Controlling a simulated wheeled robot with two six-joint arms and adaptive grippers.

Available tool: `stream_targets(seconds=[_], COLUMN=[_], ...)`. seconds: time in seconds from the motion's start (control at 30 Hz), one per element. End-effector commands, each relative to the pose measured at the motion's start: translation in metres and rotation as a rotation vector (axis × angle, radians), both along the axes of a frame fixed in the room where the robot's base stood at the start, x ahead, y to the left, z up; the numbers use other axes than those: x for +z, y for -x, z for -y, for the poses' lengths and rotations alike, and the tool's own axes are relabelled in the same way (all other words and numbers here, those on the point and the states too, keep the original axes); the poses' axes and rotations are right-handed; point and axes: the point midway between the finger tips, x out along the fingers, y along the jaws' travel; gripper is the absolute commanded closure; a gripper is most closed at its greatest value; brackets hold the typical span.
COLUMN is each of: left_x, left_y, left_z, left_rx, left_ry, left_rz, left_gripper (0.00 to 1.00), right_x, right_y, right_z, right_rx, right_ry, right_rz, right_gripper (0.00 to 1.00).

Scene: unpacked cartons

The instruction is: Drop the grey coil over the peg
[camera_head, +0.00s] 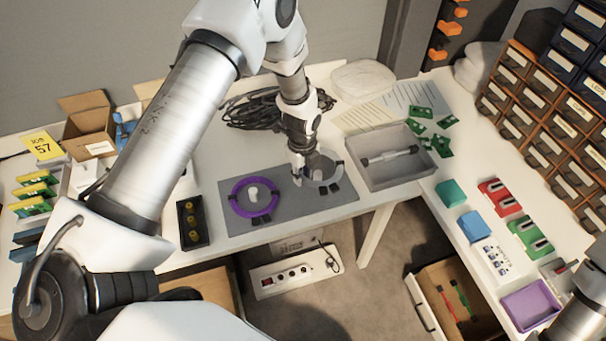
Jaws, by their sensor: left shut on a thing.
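The grey coil (337,177), a ring with dark clips at its front, is at the right part of the grey mat (290,209). My left gripper (312,171) points down and is shut on the coil's left side. I cannot tell whether the coil touches the mat or hangs just above it. The gripper covers part of the coil's middle, so a peg there is not clear to see. To the left, a purple coil (236,206) lies around a white peg (253,194). Of my right arm, only a part shows at the lower right corner; its gripper is not visible.
A grey tray (372,184) with a metal part stands right of the mat. A black holder (192,224) with yellow pieces stands left. Dark cables (268,110) lie behind. Green boards (421,113) and drawer units (540,120) are at the right.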

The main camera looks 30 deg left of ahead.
Motion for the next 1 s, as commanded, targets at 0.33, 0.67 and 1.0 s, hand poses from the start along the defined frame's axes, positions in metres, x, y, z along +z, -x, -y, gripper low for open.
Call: stream_targets(seconds=[0.33,0.67,1.0], left_x=[0.0,-0.008,-0.018], left_y=[-0.001,-0.001,-0.001], left_z=[-0.001,-0.001,-0.001], left_rx=[0.0,0.0,0.0], left_ry=[0.001,0.001,0.001], left_rz=[-0.001,-0.001,0.0], left_gripper=[1.0,1.0,1.0], right_x=[0.0,-0.006,-0.014], right_y=[0.0,0.0,0.0], right_z=[0.0,0.0,0.0], right_rx=[0.0,0.0,0.0], right_ry=[0.0,0.0,0.0], right_rz=[0.0,0.0,0.0], right_gripper=[0.6,0.6,0.6])
